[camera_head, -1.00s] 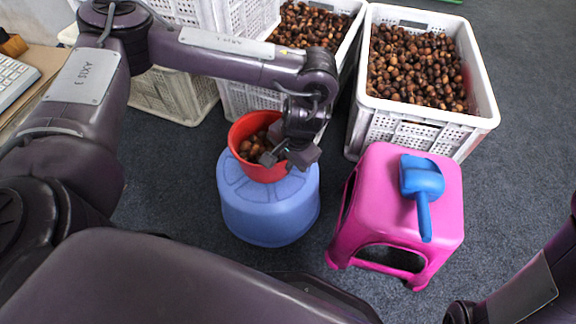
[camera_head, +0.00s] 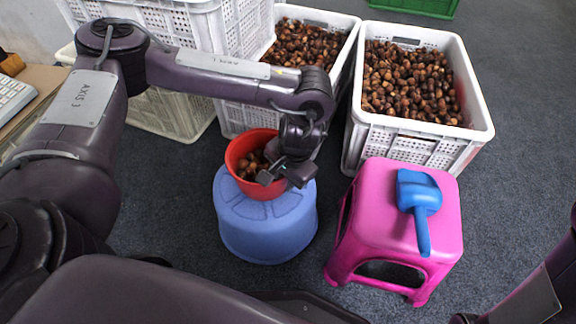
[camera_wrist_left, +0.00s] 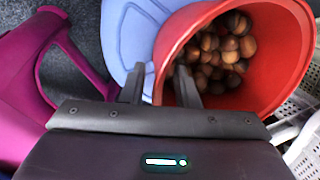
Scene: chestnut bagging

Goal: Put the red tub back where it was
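The red tub (camera_head: 236,167) stands on the blue round stool (camera_head: 262,236) and holds chestnuts (camera_head: 250,166). My left gripper (camera_head: 283,176) is at the tub's right, near side. Its fingers are apart, one inside the rim and one outside. The left wrist view shows the tub (camera_wrist_left: 283,75) with its wall between the two spread fingers (camera_wrist_left: 158,85), with gaps beside it. The fingertips are partly hidden there. Only a link of my right arm shows at the lower right; its gripper is out of view.
A pink stool (camera_head: 376,205) with a blue scoop (camera_head: 419,196) stands to the right. White crates of chestnuts (camera_head: 412,85) (camera_head: 307,44) stand behind. A green crate (camera_head: 415,6) is at the far back. Grey floor is clear between the stools and on the right.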

